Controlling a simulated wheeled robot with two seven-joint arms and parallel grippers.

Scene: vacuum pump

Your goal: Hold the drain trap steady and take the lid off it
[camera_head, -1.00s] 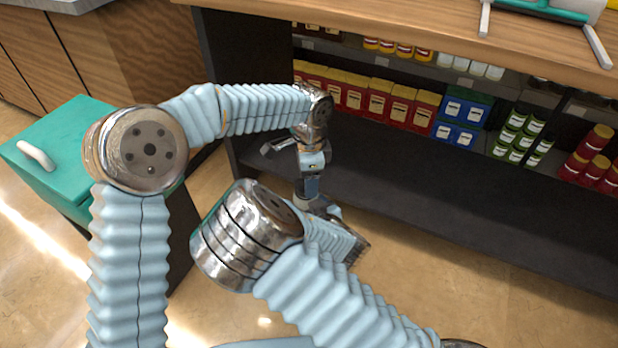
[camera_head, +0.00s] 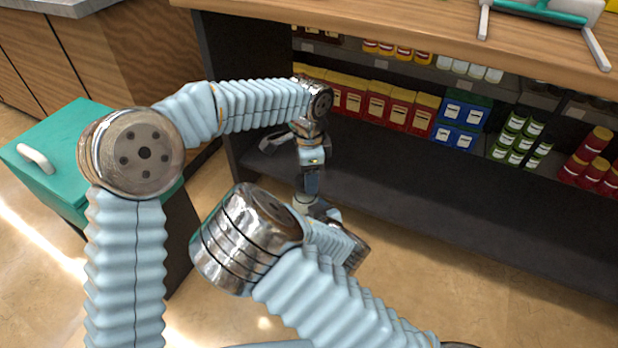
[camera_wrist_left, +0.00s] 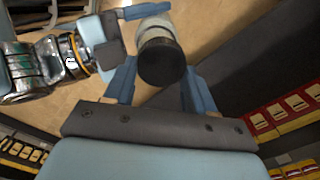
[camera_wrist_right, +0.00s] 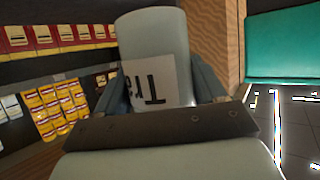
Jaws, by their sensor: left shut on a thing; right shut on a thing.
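In the left wrist view my left gripper (camera_wrist_left: 160,76) is shut on the dark round lid (camera_wrist_left: 162,62), a finger on each side. The pale drain trap (camera_wrist_left: 152,27) lies just beyond the lid; I cannot tell whether a gap parts them. In the right wrist view my right gripper (camera_wrist_right: 161,84) is shut around the drain trap (camera_wrist_right: 155,35), a pale cylinder with a partly covered white label. In the head view my left gripper (camera_head: 309,186) points down above my right gripper (camera_head: 328,214), which is partly hidden. The trap is small and mostly hidden there.
A dark shelf (camera_head: 430,205) under a wooden counter (camera_head: 400,30) stands behind my grippers, holding red boxes (camera_head: 378,105), blue boxes (camera_head: 462,122) and green cans (camera_head: 518,138). A teal-lidded box (camera_head: 75,140) stands at the left. Bare floor (camera_head: 450,285) shows at the front right.

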